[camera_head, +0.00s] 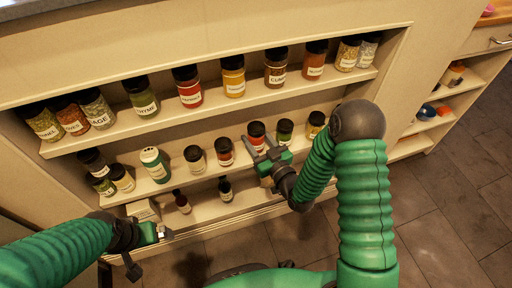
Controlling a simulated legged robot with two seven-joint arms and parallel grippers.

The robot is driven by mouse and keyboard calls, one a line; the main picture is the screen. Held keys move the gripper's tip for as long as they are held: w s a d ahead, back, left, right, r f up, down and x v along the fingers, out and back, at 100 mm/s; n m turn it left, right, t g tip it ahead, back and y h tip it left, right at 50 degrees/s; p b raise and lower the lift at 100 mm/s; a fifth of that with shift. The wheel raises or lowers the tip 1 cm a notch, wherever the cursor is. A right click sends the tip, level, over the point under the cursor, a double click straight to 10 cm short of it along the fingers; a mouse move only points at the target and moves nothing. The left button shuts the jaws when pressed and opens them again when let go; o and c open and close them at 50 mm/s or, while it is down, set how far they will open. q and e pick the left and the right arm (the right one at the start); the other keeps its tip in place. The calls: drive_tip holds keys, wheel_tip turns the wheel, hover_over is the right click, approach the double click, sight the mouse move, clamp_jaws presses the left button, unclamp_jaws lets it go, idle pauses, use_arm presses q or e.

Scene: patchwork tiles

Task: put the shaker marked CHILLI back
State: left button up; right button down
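No label that I can read for certain says CHILLI. A red-orange shaker with a black lid (257,130) stands in the middle shelf's row, partly hidden by my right gripper (259,146). The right fingers reach toward this shaker, one on each side of its lower part; I cannot tell whether they touch it. Another red shaker (189,92) stands on the upper shelf, its label too small to read surely. My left gripper (150,252) is at the lower left, in front of the bottom shelf, with its fingers spread and nothing between them.
The upper shelf (215,104) holds several labelled shakers, with gaps between some. The middle shelf holds more jars, including a green one with a white lid (155,165). Two small dark bottles (182,202) (225,190) stand on the bottom shelf. More shelving (428,112) is at the right.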

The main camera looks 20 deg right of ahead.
sight(260, 151)
wheel_tip(260, 151, down, 4)
drive_tip(key=shift+a+b, duration=0.1)
drive_tip(key=shift+b, duration=1)
drive_tip(key=shift+r, duration=0.2)
drive_tip(key=c, duration=0.6)
unclamp_jaws()
drive_tip(key=shift+c, duration=0.2)
drive_tip(key=shift+s, duration=0.1)
